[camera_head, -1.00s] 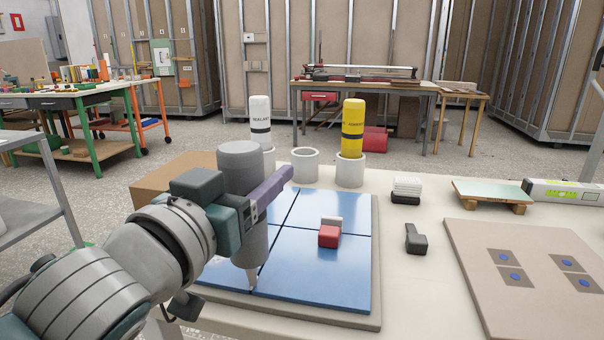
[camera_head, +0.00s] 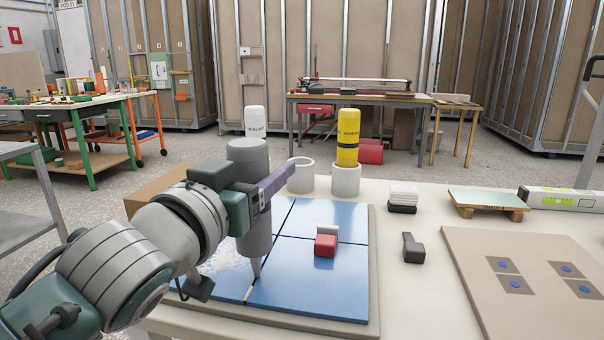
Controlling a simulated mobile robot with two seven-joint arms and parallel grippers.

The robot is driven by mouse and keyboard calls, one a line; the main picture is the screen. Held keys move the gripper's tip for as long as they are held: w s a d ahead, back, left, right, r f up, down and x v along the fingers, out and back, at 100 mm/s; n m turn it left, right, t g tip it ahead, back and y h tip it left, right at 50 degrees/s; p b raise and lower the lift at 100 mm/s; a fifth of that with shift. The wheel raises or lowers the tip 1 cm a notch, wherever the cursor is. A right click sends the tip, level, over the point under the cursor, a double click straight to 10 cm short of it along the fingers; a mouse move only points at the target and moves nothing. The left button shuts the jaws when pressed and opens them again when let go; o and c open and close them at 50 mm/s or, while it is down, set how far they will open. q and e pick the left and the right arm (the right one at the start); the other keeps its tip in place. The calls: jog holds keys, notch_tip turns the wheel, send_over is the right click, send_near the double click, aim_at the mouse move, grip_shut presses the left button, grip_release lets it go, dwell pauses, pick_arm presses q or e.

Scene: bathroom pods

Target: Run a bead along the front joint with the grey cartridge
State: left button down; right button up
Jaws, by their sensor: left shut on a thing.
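My left gripper (camera_head: 268,190) is shut on the grey cartridge (camera_head: 254,240) and holds it nearly upright, nozzle down, over the blue tiled panel (camera_head: 330,285). Dark joints cross between the blue tiles. The nozzle tip is at the front joint (camera_head: 249,293), a short way in from the panel's front edge. A dark line shows in the joint between the tip and that edge; I cannot tell whether it is fresh bead. The gripper and cartridge hide part of the panel's left side. My right gripper is not in view.
A red and white block (camera_head: 326,245) rests on the panel. Behind it stand an empty white holder (camera_head: 300,178), a yellow cartridge (camera_head: 348,138) in another holder, and a white cartridge (camera_head: 255,120). A small black tool (camera_head: 413,248) and a beige board (camera_head: 530,290) lie right.

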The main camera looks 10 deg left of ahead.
pick_arm(q)
jog(key=shift+w+b, duration=0.5)
jog(key=shift+w, duration=0.6)
jog(key=shift+w+d+b, duration=0.15)
jog(key=shift+w+b, duration=1.8)
jog(key=shift+w, duration=0.85)
jog(key=shift+w+b, duration=0.75)
